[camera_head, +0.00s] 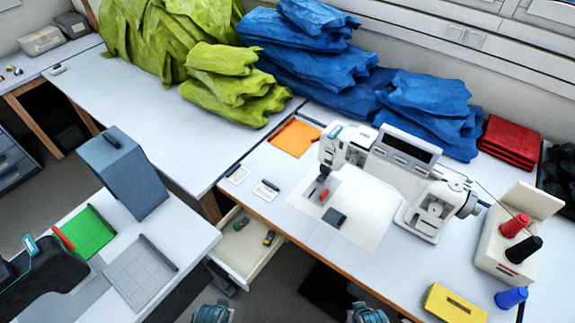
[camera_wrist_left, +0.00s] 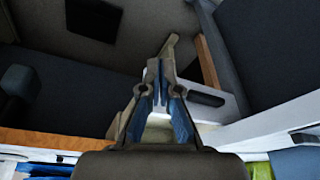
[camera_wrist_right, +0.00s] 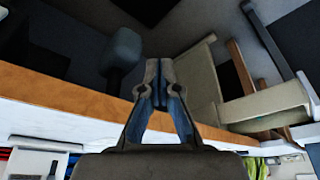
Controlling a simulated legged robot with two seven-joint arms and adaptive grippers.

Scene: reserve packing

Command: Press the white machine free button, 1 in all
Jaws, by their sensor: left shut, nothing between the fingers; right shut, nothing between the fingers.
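The white sewing machine (camera_head: 407,178) stands on the right-hand table in the head view, with a dark panel on its top and a round dial on its right end. No button marked as free can be told apart at this size. A small dark block (camera_head: 337,219) and a small red piece (camera_head: 324,194) are by its needle end. My left gripper (camera_wrist_left: 164,75) is shut and empty, seen in the left wrist view beside an open drawer. My right gripper (camera_wrist_right: 159,78) is shut and empty, below the table's wooden edge. In the head view, only parts of both show at the bottom edge.
An open drawer (camera_head: 236,262) juts out below the table. A thread stand (camera_head: 508,236) with red and black spools, a blue spool (camera_head: 510,297) and a yellow box (camera_head: 454,304) are on the right. Green cloth (camera_head: 235,90) and blue cloth (camera_head: 432,105) are piled behind.

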